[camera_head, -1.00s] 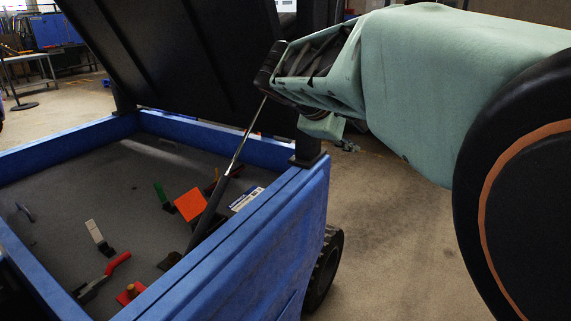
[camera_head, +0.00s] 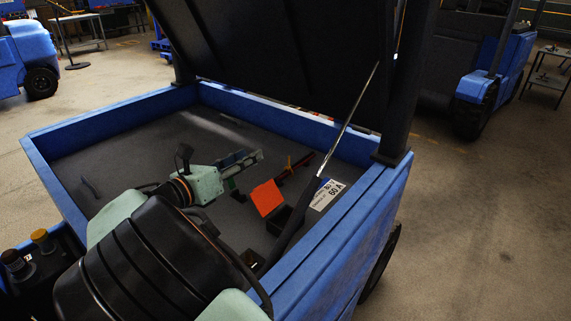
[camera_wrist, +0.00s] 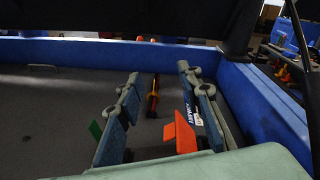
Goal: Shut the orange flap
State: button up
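The orange flap (camera_head: 267,198) stands tilted up beside a small open dark box (camera_head: 284,221) on the grey floor of the blue-walled bay. It also shows in the wrist view (camera_wrist: 181,135), near the right finger and partly between the fingers. My gripper (camera_head: 250,158) is over the bay, up and left of the flap in the head view. In the wrist view my gripper (camera_wrist: 158,75) has its two fingers spread wide with nothing held. Whether the right finger touches the flap I cannot tell.
Blue walls (camera_head: 340,240) surround the bay. A raised black lid (camera_head: 270,60) hangs above, with a thin strut (camera_head: 345,120) crossing down near the flap. A green piece (camera_wrist: 95,130) is left of the fingers. A red-and-dark lever (camera_wrist: 153,97) lies beyond.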

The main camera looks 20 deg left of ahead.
aim_at(254, 190)
jog(key=f+n, duration=0.1)
jog(key=f, duration=0.2)
jog(key=s+d+f+n, duration=0.1)
jog(key=f, duration=0.2)
jog(key=f+n+h, duration=0.1)
jog(key=f, duration=0.2)
jog(key=shift+s+d+f+t, duration=0.2)
jog(key=shift+d+t, duration=0.1)
jog(key=shift+d, duration=0.05)
jog(key=shift+w+d+f, duration=0.1)
jog(key=shift+w, duration=0.05)
jog(key=x, duration=0.7)
jog(key=shift+b, duration=0.35)
grip_shut()
